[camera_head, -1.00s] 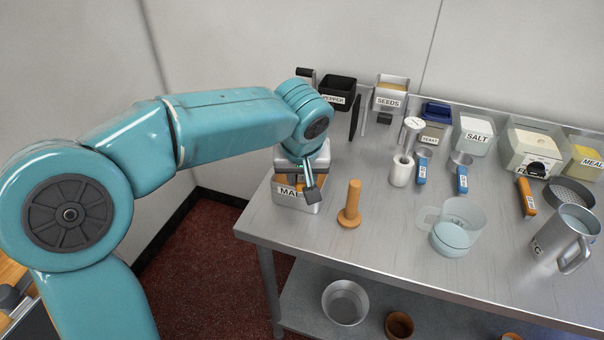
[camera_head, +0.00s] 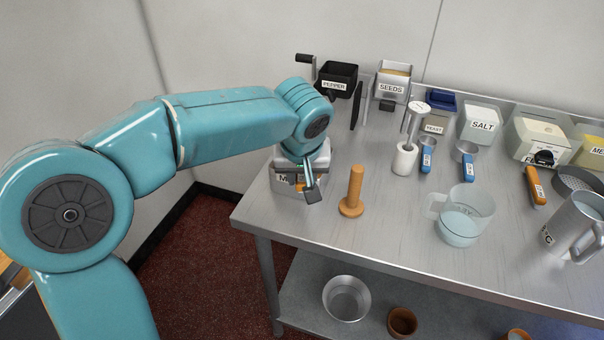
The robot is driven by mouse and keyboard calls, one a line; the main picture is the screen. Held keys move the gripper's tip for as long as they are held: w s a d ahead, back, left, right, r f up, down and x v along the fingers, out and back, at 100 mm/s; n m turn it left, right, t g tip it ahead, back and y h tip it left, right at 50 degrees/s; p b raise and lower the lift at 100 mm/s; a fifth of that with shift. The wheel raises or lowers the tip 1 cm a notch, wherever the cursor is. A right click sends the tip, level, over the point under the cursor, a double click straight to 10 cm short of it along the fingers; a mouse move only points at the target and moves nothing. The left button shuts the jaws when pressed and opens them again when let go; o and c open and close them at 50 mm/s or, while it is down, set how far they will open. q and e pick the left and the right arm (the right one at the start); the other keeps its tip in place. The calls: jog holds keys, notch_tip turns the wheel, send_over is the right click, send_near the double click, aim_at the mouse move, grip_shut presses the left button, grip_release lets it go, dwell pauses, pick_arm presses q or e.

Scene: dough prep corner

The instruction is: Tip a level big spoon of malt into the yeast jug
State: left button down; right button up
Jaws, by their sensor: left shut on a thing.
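The malt bin (camera_head: 287,182) stands at the table's left end, its label partly covered. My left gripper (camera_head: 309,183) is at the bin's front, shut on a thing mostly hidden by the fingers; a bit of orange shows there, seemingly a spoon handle. I cannot see its bowl or any malt in it. The yeast jug (camera_head: 463,212) is clear, with a handle on its left and pale liquid inside. It stands upright, well to the right of my left gripper. My right gripper is not in view.
A wooden pestle-like tool (camera_head: 354,190) stands between bin and jug. Behind are a white holder (camera_head: 404,160), blue-handled spoons (camera_head: 427,157) and a salt box (camera_head: 480,125). A metal jug (camera_head: 578,228) and an orange-handled tool (camera_head: 536,187) are at right. The front tabletop is clear.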

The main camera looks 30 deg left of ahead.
pick_arm(q)
jog(key=shift+f+b, duration=0.35)
jog(key=shift+f, duration=0.15)
jog(key=shift+r+p, duration=0.25)
jog(key=shift+p, duration=0.2)
jog(key=shift+w+a+r+g+h+p, duration=0.2)
jog(key=shift+w+g+h+p, duration=0.15)
jog(key=shift+p, duration=1.15)
jog(key=shift+s+f+b, duration=0.1)
jog(key=shift+f+b, duration=0.35)
jog(key=shift+f, duration=0.05)
jog(key=shift+r, duration=0.15)
